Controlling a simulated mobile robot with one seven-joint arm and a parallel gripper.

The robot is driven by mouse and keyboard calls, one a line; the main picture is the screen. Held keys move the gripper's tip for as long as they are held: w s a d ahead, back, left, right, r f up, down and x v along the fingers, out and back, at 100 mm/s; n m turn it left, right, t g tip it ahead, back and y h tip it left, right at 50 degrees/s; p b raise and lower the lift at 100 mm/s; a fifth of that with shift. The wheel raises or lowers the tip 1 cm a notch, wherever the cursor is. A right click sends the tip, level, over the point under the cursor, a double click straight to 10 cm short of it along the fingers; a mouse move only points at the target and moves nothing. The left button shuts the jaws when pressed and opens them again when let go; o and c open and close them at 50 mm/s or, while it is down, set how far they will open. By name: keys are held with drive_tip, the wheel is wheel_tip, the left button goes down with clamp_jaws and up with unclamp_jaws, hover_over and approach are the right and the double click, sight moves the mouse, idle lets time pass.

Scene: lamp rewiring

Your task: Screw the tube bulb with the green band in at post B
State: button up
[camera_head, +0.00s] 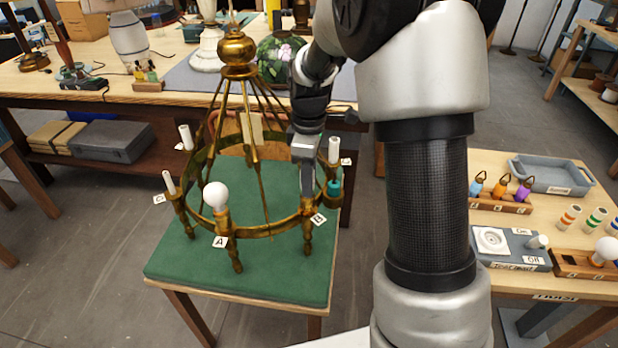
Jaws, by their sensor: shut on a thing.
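The brass chandelier (265,230) stands on a green-topped table. Post B (308,230) is at its front right, with the label B (319,219) beside it. My gripper (306,185) points down just above post B, its jaws shut. What it holds, likely the tube bulb, is mostly hidden behind the jaws, so I cannot see its band or whether it touches the socket. A round white bulb (215,195) sits upright on post A. A white tube (334,150) stands on the ring just right of my gripper, with a teal-green part (334,187) below it.
Brass rods slope from the chandelier's hub (237,55) close to my gripper's left. My arm covers the centre right. On the right table are a grey tray (551,176), several banded white cylinders (595,220) and a bulb in a wooden holder (606,249). The green mat's front (210,275) is clear.

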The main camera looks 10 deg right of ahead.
drive_tip(key=shift+m, duration=0.6)
drive_tip(key=shift+r, duration=0.1)
drive_tip(key=m, duration=0.4)
drive_tip(key=shift+a+p, duration=0.15)
drive_tip(key=shift+p, duration=0.15)
drive_tip(key=m, duration=0.4)
